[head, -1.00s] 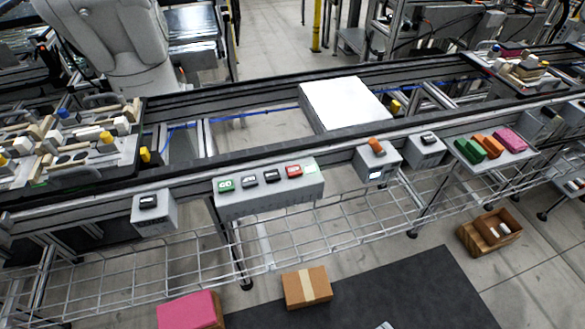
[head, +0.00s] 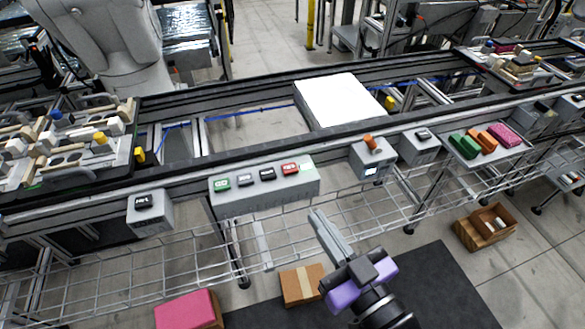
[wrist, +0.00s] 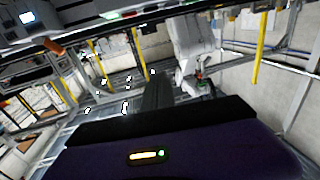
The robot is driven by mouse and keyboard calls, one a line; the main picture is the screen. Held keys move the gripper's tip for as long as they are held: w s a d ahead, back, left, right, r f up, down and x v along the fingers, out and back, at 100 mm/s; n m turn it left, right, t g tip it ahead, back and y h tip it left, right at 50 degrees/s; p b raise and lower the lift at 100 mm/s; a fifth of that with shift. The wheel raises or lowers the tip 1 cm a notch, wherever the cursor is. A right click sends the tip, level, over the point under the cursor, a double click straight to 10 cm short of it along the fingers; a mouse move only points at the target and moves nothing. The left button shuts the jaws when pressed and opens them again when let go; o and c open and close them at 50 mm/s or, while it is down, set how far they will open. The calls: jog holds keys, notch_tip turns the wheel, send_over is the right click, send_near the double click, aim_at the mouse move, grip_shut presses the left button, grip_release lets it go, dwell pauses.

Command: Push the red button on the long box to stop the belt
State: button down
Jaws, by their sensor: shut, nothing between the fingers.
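The long grey box (head: 262,195) is fixed on the near side of the conveyor in the head view. My gripper (head: 316,217) is in the lower middle of the head view, in front of and below the box's right end. Its fingers are shut and empty, pointing up toward the conveyor, apart from the box. In the wrist view the dark fingers (wrist: 158,92) show, but I cannot make out the red button there.
A small box with an orange knob (head: 371,143) sits right of the long box. A box with a black button (head: 145,202) sits left. A wire shelf (head: 150,265) runs below. A white-topped block (head: 338,100) lies on the conveyor. Cardboard boxes (head: 300,286) lie on the floor.

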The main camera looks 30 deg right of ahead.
jog(key=w+d+r+m+g+h, duration=0.1)
jog(key=w+d+r+h, duration=0.15)
jog(key=w, duration=0.75)
jog(key=f, duration=0.1)
jog(key=d+f+g, duration=0.1)
jog(key=f, duration=0.1)
jog(key=f+m+g, duration=0.1)
jog(key=shift+w+d+f, duration=0.25)
jog(key=shift+d+f, duration=0.05)
jog(key=shift+f, duration=0.05)
jog(key=shift+w, duration=0.1)
jog(key=p, duration=0.1)
send_over(292, 179)
notch_tip(292, 179, down, 2)
jog(key=shift+d+f, duration=0.1)
notch_tip(292, 179, down, 3)
jog(key=shift+f, duration=0.65)
